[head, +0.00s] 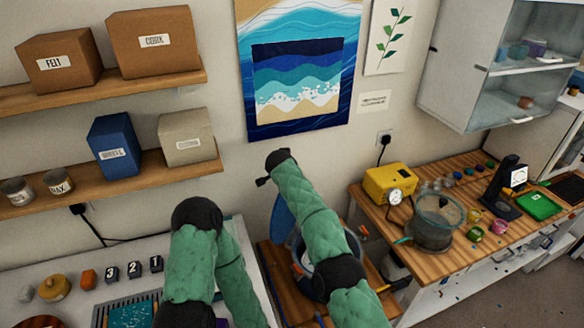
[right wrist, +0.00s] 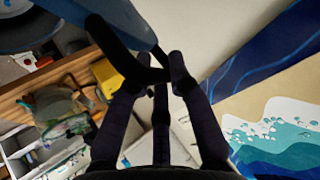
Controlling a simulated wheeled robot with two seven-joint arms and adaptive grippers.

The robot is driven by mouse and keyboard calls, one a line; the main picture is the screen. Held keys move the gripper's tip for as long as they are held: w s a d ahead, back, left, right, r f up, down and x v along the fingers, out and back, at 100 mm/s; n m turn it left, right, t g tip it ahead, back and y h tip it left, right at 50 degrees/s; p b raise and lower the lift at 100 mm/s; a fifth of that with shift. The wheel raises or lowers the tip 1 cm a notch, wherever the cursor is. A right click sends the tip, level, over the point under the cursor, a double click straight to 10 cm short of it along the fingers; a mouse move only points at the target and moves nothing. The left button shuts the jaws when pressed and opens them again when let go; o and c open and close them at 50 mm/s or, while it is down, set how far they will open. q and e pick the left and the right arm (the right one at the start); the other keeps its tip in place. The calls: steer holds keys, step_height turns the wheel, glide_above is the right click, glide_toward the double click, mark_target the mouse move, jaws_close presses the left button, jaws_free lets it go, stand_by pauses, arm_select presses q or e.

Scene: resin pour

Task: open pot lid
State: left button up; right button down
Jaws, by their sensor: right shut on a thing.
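The pot (head: 318,292) is a dark blue round vessel on a low wooden stand, partly covered by my right arm; a pale inside shows beside the arm. The blue lid (head: 281,218) shows as a steeply tilted sliver behind my right forearm, raised above the pot and apart from it. In the right wrist view the lid (right wrist: 115,22) fills the upper left. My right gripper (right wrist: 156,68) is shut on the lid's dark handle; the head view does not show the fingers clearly. My left arm is at the lower middle, its gripper out of sight.
The wall with the wave painting (head: 297,85) is close behind my right arm. A wooden bench at right bears a yellow pump (head: 389,183), a clear-lidded chamber (head: 436,222) and small cups. A white table (head: 70,268) with small items is at left, below shelves (head: 100,192).

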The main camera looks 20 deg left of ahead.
steer(key=shift+a+r, duration=0.1)
steer(key=shift+a, duration=0.15)
steer(key=c, duration=1.1)
jaws_free()
steer(key=shift+v, duration=5.9)
